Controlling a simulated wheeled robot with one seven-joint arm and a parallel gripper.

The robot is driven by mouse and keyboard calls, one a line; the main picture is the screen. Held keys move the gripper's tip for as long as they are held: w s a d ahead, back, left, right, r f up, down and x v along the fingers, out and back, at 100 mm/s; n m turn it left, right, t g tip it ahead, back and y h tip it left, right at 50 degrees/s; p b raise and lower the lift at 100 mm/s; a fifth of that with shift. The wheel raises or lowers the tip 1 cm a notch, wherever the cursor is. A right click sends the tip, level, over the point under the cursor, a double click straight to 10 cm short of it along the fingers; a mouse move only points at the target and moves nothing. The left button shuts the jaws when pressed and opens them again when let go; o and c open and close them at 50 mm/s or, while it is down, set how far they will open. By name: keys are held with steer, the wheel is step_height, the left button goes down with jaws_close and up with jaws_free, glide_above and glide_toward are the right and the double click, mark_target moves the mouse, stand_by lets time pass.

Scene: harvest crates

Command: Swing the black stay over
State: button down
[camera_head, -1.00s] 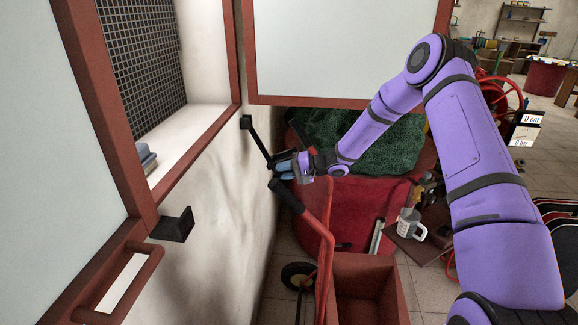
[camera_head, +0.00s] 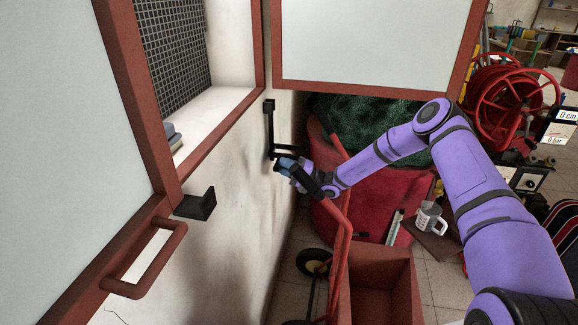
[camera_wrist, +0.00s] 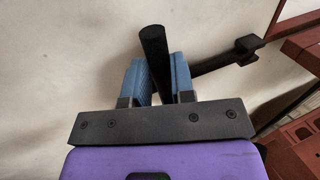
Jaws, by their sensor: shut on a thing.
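The black stay (camera_head: 270,130) is on the pale wall beside the window opening. Its bar runs almost straight down from a small black bracket (camera_head: 269,104) under the corner of the red frame. My gripper (camera_head: 287,165) is at the stay's lower end, close to the wall. In the wrist view, the blue fingers (camera_wrist: 159,82) are shut on the stay's upright black grip (camera_wrist: 154,45). The bar (camera_wrist: 218,60) runs from behind the fingers to the bracket at the right. The fingers partly hide where grip and bar join.
Two red-framed shutters stand open, one at the left (camera_head: 140,95) and one at the upper right (camera_head: 370,85). A black block (camera_head: 196,204) juts from the wall at the lower left. A red hand cart (camera_head: 375,265) stands below my arm, with a mug (camera_head: 428,217) to its right.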

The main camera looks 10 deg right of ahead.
steer(key=shift+w+a+r+y, duration=0.25)
steer(key=shift+a+r+y, duration=0.05)
steer(key=shift+a+r, duration=0.15)
steer(key=c, duration=1)
jaws_free()
steer(key=shift+o, duration=0.2)
steer(key=shift+s+f, duration=0.1)
steer(key=shift+f, duration=0.05)
steer(key=v, duration=1.1)
